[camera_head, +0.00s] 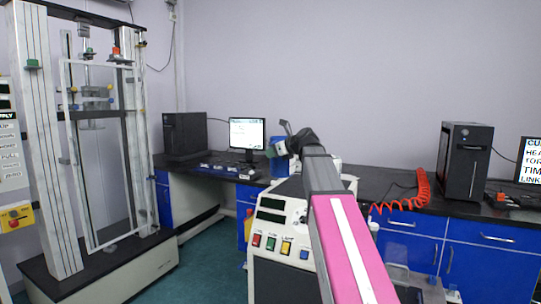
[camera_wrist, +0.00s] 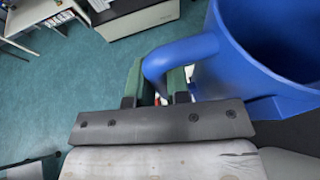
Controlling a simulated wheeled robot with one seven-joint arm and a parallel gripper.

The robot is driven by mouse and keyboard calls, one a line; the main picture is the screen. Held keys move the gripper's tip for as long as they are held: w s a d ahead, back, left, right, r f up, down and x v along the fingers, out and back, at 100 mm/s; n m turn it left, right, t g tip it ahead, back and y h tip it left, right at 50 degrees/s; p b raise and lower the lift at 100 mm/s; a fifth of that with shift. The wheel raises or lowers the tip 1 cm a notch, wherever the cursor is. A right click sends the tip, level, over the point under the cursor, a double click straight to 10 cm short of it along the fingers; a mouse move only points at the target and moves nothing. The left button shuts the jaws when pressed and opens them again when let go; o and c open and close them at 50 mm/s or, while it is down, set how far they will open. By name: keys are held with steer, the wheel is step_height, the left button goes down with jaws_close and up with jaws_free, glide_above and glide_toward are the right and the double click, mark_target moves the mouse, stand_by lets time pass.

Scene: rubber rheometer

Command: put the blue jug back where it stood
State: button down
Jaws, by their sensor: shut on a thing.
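The blue jug (camera_wrist: 225,60) fills the upper right of the wrist view, its open mouth facing the camera and its far side cut off by the frame. My gripper (camera_wrist: 160,78) is shut on the jug's handle, with a green finger on each side of it. In the head view the jug (camera_head: 280,148) shows as a small blue patch beside the end of my arm, partly hidden. It appears held up in front of the bench; the gap beneath it cannot be judged.
A black bench (camera_head: 385,183) with blue cabinets runs along the wall. It holds a monitor (camera_head: 247,133), a dark tower (camera_head: 465,160) and a red coiled hose (camera_head: 422,188). A machine with coloured buttons (camera_head: 271,243) stands below my arm. A tall test frame (camera_head: 95,150) stands left.

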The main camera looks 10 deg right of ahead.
mark_target(287, 167)
steer(key=w+d+f, duration=0.4)
steer(key=w+d, duration=0.1)
steer(key=shift+f, duration=2.05)
steer(key=c, duration=1.5)
jaws_free()
steer(key=shift+f, duration=0.2)
steer(key=o, duration=0.4)
steer(key=shift+r, duration=0.15)
steer(key=v, duration=1.2)
steer(key=shift+a, duration=0.1)
